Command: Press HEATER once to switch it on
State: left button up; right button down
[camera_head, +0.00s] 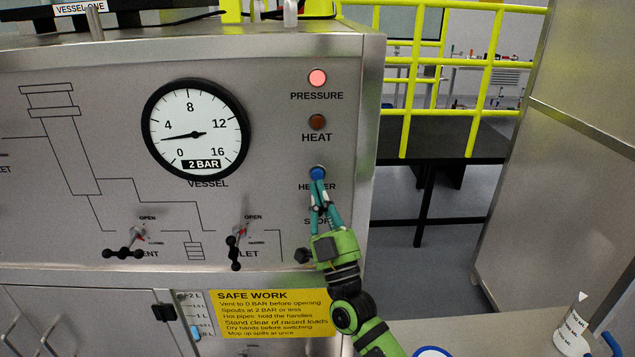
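The blue HEATER button (318,172) is on the right part of the steel front panel, above its partly covered label. My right gripper (318,181) comes up from below with its fingers converged to a point, shut and holding nothing visible. Its tips are at the button's lower edge; I cannot tell whether they touch or press it. The HEAT lamp (317,122) above is dark red and looks unlit. The PRESSURE lamp (317,77) glows pinkish red. My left gripper is not in view.
The STOP label (317,221) is partly hidden behind my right gripper. A round gauge (195,133) marked 2 BAR and two valve handles (126,248) (236,248) are to the left. A yellow safety sign (268,313) is below. Yellow railings (413,75) stand behind right.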

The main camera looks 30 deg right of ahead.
jog(key=shift+w+d, duration=0.35)
jog(key=shift+w, duration=0.35)
jog(key=shift+w, duration=0.1)
dwell(1.0)
jog(key=shift+w+d+b, duration=0.15)
jog(key=shift+w+b, duration=0.15)
jog(key=shift+w+d+r, duration=0.15)
jog(key=shift+w+d, duration=0.05)
jog(key=shift+w, duration=0.1)
dwell(0.7)
dwell(0.3)
jog(key=shift+s+a+p, duration=0.3)
jog(key=shift+s+a, duration=0.05)
jog(key=shift+s, duration=0.35)
jog(key=shift+s, duration=0.1)
